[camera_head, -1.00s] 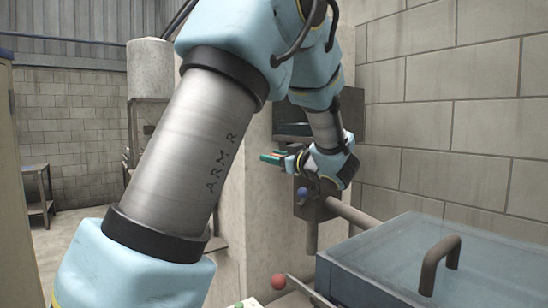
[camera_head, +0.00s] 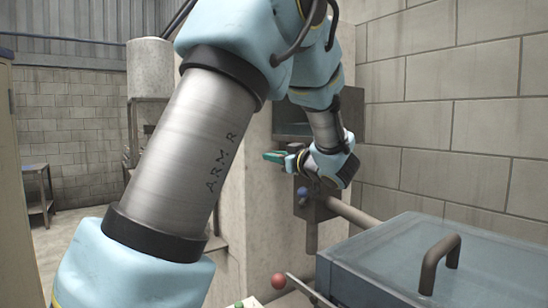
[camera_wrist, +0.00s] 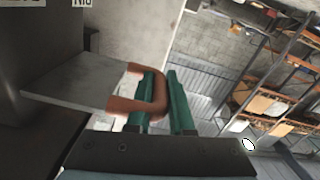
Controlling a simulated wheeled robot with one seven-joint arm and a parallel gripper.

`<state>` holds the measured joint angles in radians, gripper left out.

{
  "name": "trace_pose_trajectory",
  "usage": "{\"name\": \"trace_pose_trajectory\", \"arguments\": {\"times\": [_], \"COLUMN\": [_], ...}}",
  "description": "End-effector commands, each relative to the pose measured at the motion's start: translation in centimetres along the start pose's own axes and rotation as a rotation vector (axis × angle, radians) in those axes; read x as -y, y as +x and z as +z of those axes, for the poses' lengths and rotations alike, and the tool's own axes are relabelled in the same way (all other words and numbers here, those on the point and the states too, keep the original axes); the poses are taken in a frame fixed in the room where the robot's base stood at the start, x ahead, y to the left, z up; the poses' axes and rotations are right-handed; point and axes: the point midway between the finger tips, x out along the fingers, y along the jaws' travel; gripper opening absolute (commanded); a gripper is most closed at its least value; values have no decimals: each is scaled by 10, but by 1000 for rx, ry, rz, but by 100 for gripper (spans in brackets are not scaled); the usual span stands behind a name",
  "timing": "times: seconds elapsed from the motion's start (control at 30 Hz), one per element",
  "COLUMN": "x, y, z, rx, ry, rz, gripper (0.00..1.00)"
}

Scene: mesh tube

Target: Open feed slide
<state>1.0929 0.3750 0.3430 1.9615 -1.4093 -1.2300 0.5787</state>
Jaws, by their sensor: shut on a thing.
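In the wrist view, the feed slide (camera_wrist: 75,85) is a flat grey plate coming out of a dark housing, with a copper-brown U-shaped handle (camera_wrist: 155,92) on its end. My gripper (camera_wrist: 168,78) has teal fingers, one inside the handle's loop and one outside it. They are shut on the handle's bar. In the head view, my gripper (camera_head: 274,157) is in front of the concrete column, its fingers pointing left. The slide and handle cannot be made out there behind my gripper and wrist.
A blue-grey lid (camera_head: 385,265) with a brown handle (camera_head: 438,262) is at lower right. A red ball knob (camera_head: 278,281) on a lever stands beside it. A blue knob (camera_head: 302,192) sits on a brown box under my wrist. The block wall is close on the right.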

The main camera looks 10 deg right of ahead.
Motion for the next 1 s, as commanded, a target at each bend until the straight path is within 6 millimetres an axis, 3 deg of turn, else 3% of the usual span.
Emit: {"name": "trace_pose_trajectory", "arguments": {"times": [0.57,0.83,1.0], "x": [0,32,39], "y": [0,0,0], "z": [0,-6,-7], "rx": [1,1,0], "ry": [0,-2,0], "rz": [1,0,1], "gripper": [0,0,0]}}
